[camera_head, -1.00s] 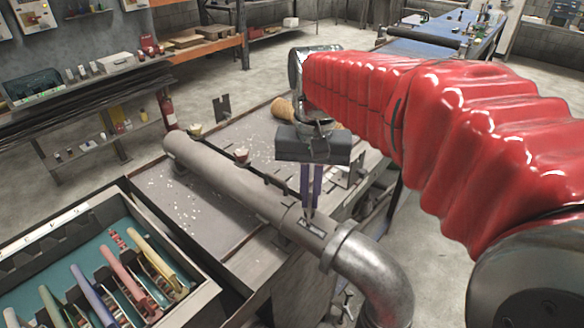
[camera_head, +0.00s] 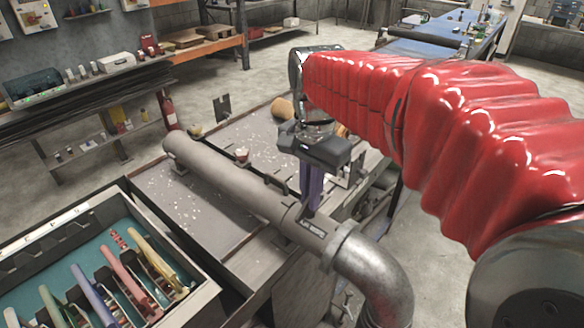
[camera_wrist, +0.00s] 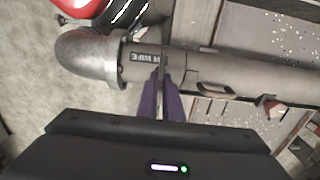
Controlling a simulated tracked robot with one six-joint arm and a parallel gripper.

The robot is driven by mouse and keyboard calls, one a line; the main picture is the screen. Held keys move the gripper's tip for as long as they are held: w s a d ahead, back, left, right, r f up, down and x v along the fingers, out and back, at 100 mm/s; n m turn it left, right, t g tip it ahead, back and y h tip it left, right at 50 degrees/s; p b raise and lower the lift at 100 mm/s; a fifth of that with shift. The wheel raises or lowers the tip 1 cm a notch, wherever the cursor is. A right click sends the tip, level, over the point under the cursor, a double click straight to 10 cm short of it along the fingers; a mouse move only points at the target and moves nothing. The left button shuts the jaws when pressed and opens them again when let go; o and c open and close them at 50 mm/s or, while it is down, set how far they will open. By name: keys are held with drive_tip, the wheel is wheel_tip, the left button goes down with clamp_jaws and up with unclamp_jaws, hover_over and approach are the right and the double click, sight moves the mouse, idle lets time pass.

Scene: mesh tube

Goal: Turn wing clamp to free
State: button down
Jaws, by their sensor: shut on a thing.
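The grey tube (camera_head: 230,185) lies across the bench, with the metal elbow (camera_head: 375,270) at its near right end. My gripper (camera_head: 308,212) points down at the tube just before the elbow, beside a dark label plate. In the wrist view, my gripper's purple fingers (camera_wrist: 162,75) are close together at the tube next to the label, shut on the small wing clamp (camera_wrist: 161,62). The fingers hide most of the clamp, so its exact angle is hard to tell.
An open case (camera_head: 190,255) with several coloured-handled tools stands at the lower left. Open floor lies to the right.

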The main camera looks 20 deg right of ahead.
drive_tip(key=c, duration=1.9)
unclamp_jaws()
wheel_tip(320, 180, up, 14)
drive_tip(key=shift+f, duration=0.15)
drive_tip(key=shift+s, duration=0.1)
